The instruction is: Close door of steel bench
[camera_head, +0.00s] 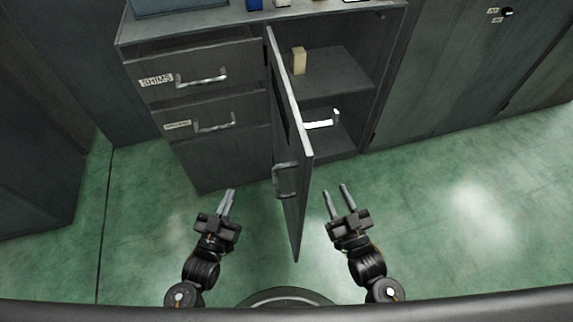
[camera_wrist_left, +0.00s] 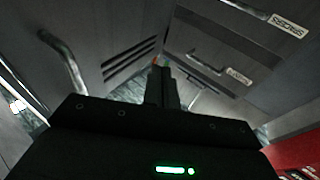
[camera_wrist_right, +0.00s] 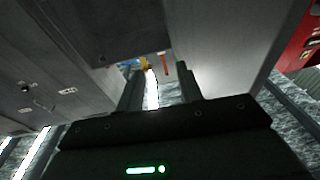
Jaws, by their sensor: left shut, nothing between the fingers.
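The steel bench (camera_head: 190,50) stands ahead in the head view. Its door (camera_head: 292,150) is swung wide open toward me, hinged beside the drawers, with a handle (camera_head: 285,180) on its left face. The door also shows in the left wrist view (camera_wrist_left: 105,35), with its handle (camera_wrist_left: 65,58) and vent slots. My left gripper (camera_head: 229,203) is shut and empty, left of the door and apart from it. My right gripper (camera_head: 336,200) is open and empty, right of the door and apart from it. No finger touches the door or its handle in the head view.
The open compartment holds a shelf (camera_head: 330,80) with a small beige block (camera_head: 299,60). A grey cabinet (camera_head: 460,70) stands at right. The green floor (camera_head: 440,200) is clear at right.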

